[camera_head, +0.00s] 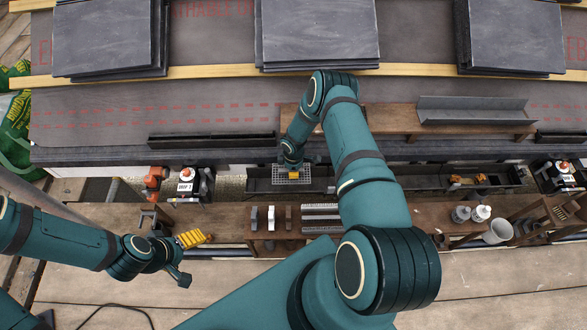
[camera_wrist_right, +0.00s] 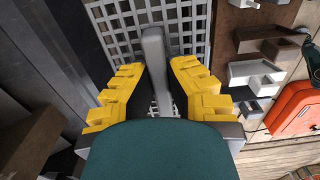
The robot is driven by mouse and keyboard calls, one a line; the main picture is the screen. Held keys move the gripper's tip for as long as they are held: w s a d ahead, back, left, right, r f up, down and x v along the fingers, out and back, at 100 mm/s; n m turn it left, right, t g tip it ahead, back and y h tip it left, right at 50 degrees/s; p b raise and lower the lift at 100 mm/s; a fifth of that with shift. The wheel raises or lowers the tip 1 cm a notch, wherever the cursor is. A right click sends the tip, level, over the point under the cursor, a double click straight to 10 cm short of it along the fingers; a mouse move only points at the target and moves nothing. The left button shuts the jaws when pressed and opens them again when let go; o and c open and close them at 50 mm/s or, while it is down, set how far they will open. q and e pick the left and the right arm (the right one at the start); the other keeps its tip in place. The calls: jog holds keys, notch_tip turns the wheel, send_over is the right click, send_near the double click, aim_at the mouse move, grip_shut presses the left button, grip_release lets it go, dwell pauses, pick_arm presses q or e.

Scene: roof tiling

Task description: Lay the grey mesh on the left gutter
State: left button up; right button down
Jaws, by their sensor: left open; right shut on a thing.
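The grey mesh (camera_head: 280,180) is a perforated panel at the left gutter (camera_head: 258,187), a dark trough below the roof edge. In the right wrist view, the mesh (camera_wrist_right: 190,20) fills the upper middle, with a grey upright bar (camera_wrist_right: 154,45) standing from it between my yellow fingers. My right gripper (camera_head: 293,174) is shut on the mesh by this bar; it also shows in the wrist view (camera_wrist_right: 155,80). I cannot tell whether the mesh touches the gutter all along. My left gripper (camera_head: 200,238) is open and empty, over the left end of the bench.
A second gutter (camera_head: 430,178) lies to the right. The wooden bench (camera_head: 350,222) in front carries small brackets (camera_head: 271,217), white bottles (camera_head: 480,213) and a grey cup (camera_head: 498,231). Slate stacks (camera_head: 318,35) lie on the roof above. An orange box (camera_wrist_right: 292,108) shows in the wrist view.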

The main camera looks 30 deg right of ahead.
jog(key=shift+f+b, duration=0.45)
jog(key=shift+f, duration=2.05)
jog(key=c, duration=0.5)
grip_release()
jog(key=shift+c, duration=0.2)
jog(key=shift+r+p, duration=3.05)
jog(key=shift+r, duration=1.4)
